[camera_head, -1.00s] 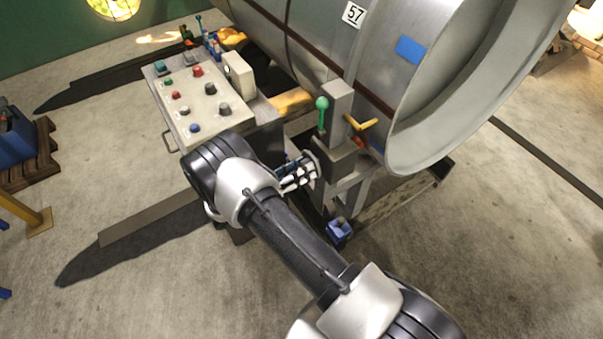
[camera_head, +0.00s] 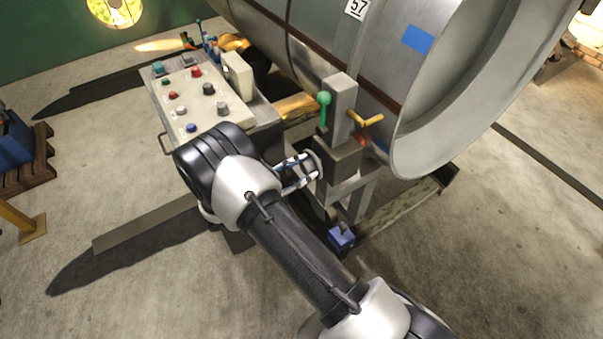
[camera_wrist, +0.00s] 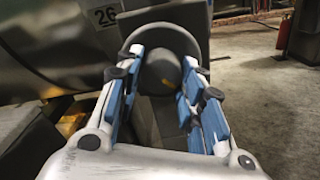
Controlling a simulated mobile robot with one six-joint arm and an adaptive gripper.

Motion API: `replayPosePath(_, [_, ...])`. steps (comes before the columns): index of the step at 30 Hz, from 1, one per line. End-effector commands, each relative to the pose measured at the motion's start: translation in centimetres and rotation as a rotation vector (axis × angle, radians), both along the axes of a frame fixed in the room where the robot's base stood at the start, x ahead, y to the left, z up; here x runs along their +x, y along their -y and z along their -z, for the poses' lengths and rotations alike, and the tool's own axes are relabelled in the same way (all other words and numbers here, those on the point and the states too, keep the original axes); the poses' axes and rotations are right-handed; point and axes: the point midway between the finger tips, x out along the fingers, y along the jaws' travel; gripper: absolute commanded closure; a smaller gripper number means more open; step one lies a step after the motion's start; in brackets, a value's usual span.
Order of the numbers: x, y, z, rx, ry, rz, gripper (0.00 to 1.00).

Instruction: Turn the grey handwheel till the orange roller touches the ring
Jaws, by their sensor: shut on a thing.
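The grey handwheel (camera_wrist: 165,35) is straight ahead in the wrist view, with a round dark hub and a small yellow mark. Only its edge (camera_head: 313,162) shows in the head view, on the side of the grey post unit. My gripper (camera_wrist: 160,62) has its blue-padded fingers on either side of the hub, shut on the wheel; it also shows in the head view (camera_head: 303,172). The large grey ring (camera_head: 435,125) stands to the right of the post. A small orange-red part (camera_head: 363,141), perhaps the roller, sits between post and ring. I cannot tell whether it touches the ring.
A button panel (camera_head: 180,108) stands left of the wheel, close to my arm. A green-knobbed lever (camera_head: 324,110) and a yellow handle (camera_head: 366,118) are on the post. A blue box (camera_head: 341,238) is low below it.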

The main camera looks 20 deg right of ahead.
Motion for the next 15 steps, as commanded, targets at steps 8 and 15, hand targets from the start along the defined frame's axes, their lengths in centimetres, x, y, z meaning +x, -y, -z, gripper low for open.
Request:
replayPosePath(8, [0.10, -0.04, 0.04, 0.064, 0.200, 0.001, 0.88])
replayPosePath(15, [0.11, -0.04, -0.04, 0.097, 0.303, 0.000, 0.88])
